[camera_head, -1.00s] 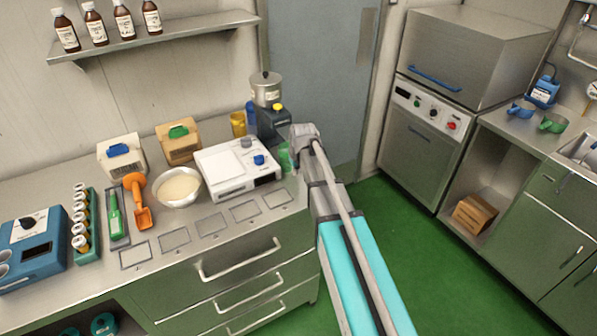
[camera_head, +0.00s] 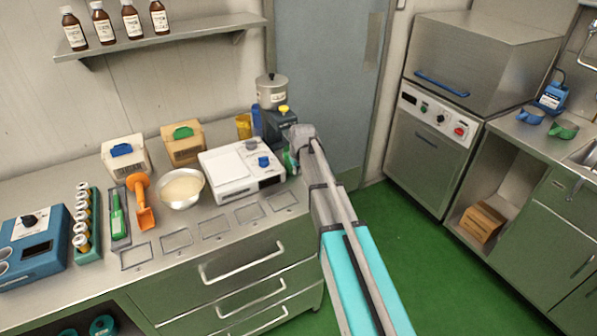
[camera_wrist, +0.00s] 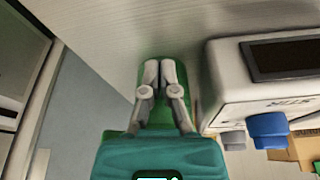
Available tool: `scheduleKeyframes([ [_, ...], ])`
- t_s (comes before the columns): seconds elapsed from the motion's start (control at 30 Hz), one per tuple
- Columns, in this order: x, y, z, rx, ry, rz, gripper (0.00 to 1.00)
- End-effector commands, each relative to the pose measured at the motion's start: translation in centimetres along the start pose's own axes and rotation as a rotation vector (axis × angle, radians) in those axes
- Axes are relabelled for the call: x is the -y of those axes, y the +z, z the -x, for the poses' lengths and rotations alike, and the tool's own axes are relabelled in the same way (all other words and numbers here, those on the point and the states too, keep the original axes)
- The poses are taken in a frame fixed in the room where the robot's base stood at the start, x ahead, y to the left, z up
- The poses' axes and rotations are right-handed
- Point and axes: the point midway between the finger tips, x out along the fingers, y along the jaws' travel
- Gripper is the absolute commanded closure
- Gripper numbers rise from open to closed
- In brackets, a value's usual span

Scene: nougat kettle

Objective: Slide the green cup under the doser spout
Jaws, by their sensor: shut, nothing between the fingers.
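The green cup (camera_head: 287,163) stands at the right end of the counter, close beside the white stirrer, mostly hidden by my arm in the head view. In the wrist view the green cup (camera_wrist: 184,84) shows behind and around my fingers. My gripper (camera_wrist: 160,63) is shut and empty, its fingertips together against or just in front of the cup; I cannot tell if they touch. The doser (camera_head: 277,124), a dark body with a metal hopper and yellow knob, stands at the back right. Its spout is hidden behind my arm.
The white stirrer (camera_head: 238,172) with blue knob is close on the cup's left in the head view; it is on the right in the wrist view (camera_wrist: 222,100). A yellow container (camera_head: 244,126) stands beside the doser. The counter's right edge is close to the cup.

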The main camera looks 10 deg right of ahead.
Motion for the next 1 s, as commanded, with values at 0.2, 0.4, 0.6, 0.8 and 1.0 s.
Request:
scheduleKeyframes([
  [0.2,0.0,-0.3,-0.1,0.0,0.0,0.0,1.0],
  [0.4,-0.1,-3.0,-0.9,0.0,0.0,0.0,1.0],
  [0.6,-0.1,-6.4,-1.9,0.0,0.0,0.0,1.0],
  [0.8,-0.1,-7.4,-2.2,0.0,0.0,-0.001,1.0],
  [1.0,-0.1,-7.3,-2.2,0.0,0.0,-0.001,1.0],
])
